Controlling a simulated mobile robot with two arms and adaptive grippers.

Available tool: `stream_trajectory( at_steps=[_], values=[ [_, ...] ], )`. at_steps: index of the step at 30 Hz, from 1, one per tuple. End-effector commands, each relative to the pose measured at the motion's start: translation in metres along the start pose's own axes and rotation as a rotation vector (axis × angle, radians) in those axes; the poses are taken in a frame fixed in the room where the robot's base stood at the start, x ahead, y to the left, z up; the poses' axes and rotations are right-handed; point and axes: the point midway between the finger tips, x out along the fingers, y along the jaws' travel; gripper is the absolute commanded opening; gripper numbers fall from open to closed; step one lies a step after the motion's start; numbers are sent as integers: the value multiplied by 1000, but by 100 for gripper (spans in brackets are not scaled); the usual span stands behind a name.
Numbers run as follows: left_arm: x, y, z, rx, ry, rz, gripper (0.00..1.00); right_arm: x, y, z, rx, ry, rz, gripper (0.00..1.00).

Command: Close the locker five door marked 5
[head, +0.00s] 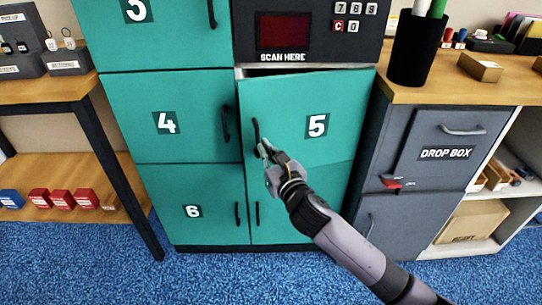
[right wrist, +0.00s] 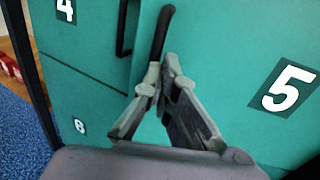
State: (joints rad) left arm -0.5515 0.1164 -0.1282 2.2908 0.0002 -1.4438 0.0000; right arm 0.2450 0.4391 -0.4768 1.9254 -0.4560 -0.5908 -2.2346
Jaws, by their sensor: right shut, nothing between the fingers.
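The teal locker door marked 5 (head: 300,110) stands slightly ajar in the head view, with a dark gap along its top edge. Its black vertical handle (head: 256,133) is on its left side. My right gripper (head: 264,149) is at the lower end of that handle, in front of the door. In the right wrist view the fingertips (right wrist: 164,68) are together at the bottom of the handle (right wrist: 161,32), with nothing between them. Whether they touch the handle or door is unclear. The white number 5 (right wrist: 289,88) shows at right there. My left gripper is not in view.
Teal doors marked 4 (head: 150,118) and 6 (head: 190,210) are shut at left. A scan panel (head: 305,32) is above the open door. A grey drop box cabinet (head: 435,140) stands at right under a wooden counter (head: 425,92). Blue carpet (head: 230,280) lies in front.

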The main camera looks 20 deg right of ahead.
Motion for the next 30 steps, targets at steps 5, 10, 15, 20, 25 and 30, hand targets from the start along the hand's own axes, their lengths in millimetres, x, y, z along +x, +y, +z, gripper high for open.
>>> stream_trajectory(
  at_steps=[5, 10, 15, 20, 25, 30],
  values=[
    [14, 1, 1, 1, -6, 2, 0, 42, 0, 4, 6, -2, -124, 0],
    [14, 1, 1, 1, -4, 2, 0, 67, -4, 3, 5, -1, -205, 0],
    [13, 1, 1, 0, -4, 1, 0, 76, -7, 3, 4, -3, -237, 0],
    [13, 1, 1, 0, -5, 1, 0, 77, -8, 5, 3, -6, -240, 0],
    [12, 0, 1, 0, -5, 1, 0, 77, -10, 7, 3, -9, -241, 0],
    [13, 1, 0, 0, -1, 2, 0, 77, -12, 8, 1, -9, -241, 0]
  ],
)
